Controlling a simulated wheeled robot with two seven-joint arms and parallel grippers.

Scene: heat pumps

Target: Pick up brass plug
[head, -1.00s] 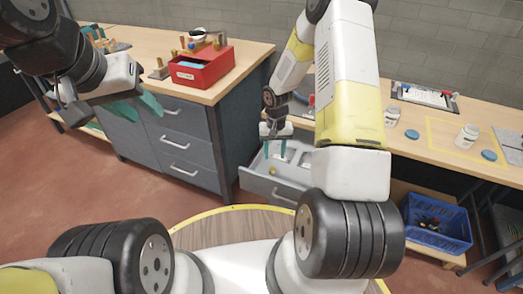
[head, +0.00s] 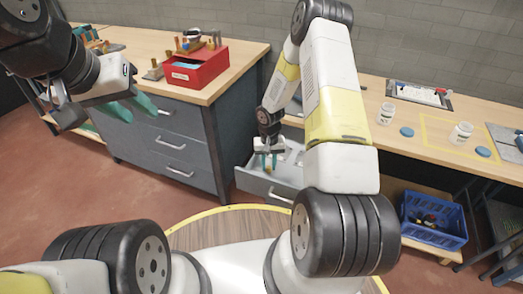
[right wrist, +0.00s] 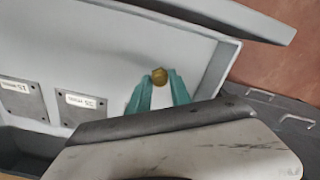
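The brass plug (right wrist: 159,76) is a small round golden piece in the open grey drawer (head: 272,188). In the right wrist view it shows between the tips of my right gripper's teal fingers (right wrist: 160,79), with the fingers spread to either side. I cannot tell whether they touch it. In the head view my right gripper (head: 268,168) points down into the drawer, near its front wall. My left gripper (head: 130,108) is open and empty, held up in front of the grey cabinet at the left.
The drawer holds labelled plates (right wrist: 83,108) on its floor. A red box (head: 198,70) stands on the left workbench. White jars (head: 461,134) and blue discs (head: 483,152) stand on the right bench. A blue crate (head: 433,222) is below it.

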